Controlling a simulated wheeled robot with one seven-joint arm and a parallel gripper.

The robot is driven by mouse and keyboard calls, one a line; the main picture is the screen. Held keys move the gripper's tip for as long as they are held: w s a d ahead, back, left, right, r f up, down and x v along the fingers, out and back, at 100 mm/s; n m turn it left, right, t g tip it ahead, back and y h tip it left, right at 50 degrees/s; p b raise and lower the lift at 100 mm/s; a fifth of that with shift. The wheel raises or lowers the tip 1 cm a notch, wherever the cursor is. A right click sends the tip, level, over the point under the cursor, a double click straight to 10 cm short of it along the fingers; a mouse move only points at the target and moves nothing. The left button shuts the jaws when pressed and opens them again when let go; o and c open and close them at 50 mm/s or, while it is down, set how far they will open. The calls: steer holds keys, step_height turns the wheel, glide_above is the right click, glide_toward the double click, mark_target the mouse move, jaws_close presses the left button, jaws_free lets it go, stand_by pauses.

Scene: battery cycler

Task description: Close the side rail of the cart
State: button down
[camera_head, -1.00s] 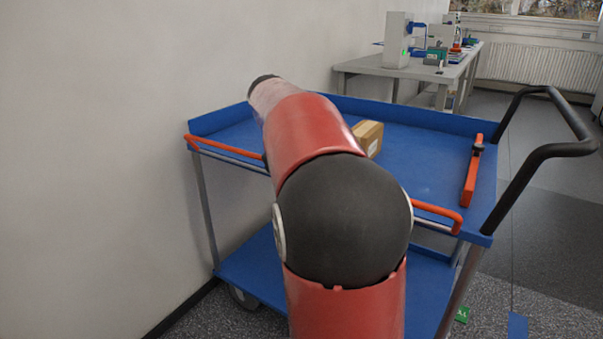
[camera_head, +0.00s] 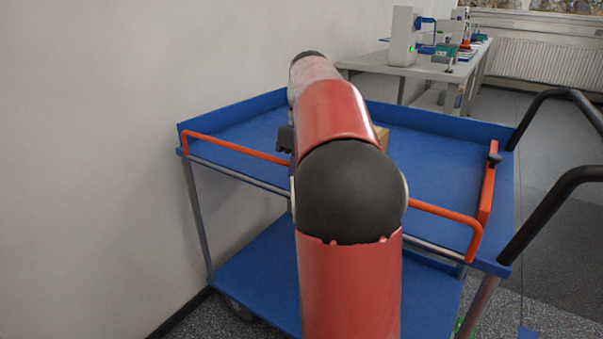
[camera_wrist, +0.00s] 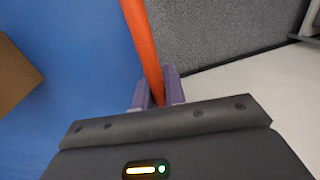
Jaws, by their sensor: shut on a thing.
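The blue cart (camera_head: 240,266) stands against the wall on the left. Its orange side rail (camera_head: 236,148) runs along the near long side of the top tray, raised above the tray's edge; my arm hides its middle. In the wrist view the orange rail (camera_wrist: 142,40) runs between the two purple fingers of my gripper (camera_wrist: 157,90), which is shut on it. In the head view my arm reaches over the cart and mostly hides the gripper; a dark part of it (camera_head: 285,138) shows left of the arm by the rail.
A cardboard box (camera_head: 382,136) sits on the blue top tray, partly behind my arm; it also shows in the wrist view (camera_wrist: 14,76). An orange latch bar (camera_head: 487,192) lies at the tray's right end, near the black handle (camera_head: 545,190). A table with devices (camera_head: 425,64) stands behind.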

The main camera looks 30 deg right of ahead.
stand_by(0.4)
steer(key=c, duration=1.5)
jaws_free()
steer(key=shift+o, duration=0.2)
